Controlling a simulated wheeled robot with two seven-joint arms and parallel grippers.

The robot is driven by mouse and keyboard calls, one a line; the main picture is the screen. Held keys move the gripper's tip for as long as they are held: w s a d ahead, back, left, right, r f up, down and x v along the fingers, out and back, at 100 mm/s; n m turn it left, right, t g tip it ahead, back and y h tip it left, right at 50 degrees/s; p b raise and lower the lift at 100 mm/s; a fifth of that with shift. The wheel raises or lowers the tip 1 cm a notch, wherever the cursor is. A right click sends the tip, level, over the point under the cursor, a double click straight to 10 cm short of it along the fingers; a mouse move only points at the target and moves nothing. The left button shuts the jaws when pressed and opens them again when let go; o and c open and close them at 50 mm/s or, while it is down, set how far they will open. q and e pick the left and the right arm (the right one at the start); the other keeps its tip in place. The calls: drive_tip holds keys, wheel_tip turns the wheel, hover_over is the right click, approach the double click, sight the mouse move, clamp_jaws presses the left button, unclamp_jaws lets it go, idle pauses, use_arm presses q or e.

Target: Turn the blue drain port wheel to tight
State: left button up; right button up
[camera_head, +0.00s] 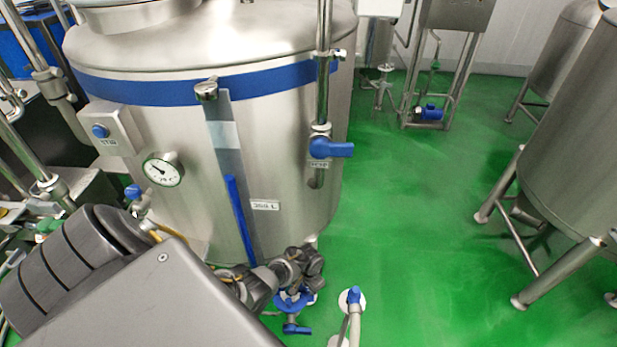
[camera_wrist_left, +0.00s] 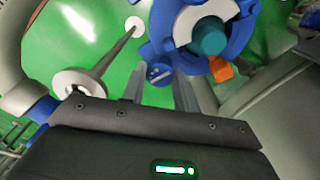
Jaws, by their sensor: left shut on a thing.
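The blue drain port wheel (camera_head: 290,302) shows low in the head view, below the steel tank, partly hidden by my left gripper (camera_head: 298,287). In the left wrist view the wheel (camera_wrist_left: 240,28) is a blue ring around a teal hub (camera_wrist_left: 208,37), cut off by the top edge. My left gripper (camera_wrist_left: 160,82) reaches its lower left rim, with a blue rim part between the fingers; it is shut on that part. My right gripper is in neither view.
The steel tank (camera_head: 190,190) stands close behind the wheel. A blue lever (camera_head: 297,329) sits just below it, and a blue-topped post (camera_head: 353,297) stands to the right. The green floor (camera_head: 420,220) is open farther right, before another tank (camera_head: 575,150).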

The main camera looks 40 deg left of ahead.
use_arm(q)
drive_tip(key=shift+s+f, duration=0.1)
drive_tip(key=shift+s, duration=0.15)
drive_tip(key=o, duration=1)
drive_tip(key=shift+w, duration=0.1)
drive_tip(key=shift+w, duration=0.1)
wheel_tip(320, 180, up, 3)
drive_tip(key=shift+r+p, duration=0.15)
drive_tip(key=shift+p, duration=0.65)
drive_tip(key=shift+r, duration=3.85)
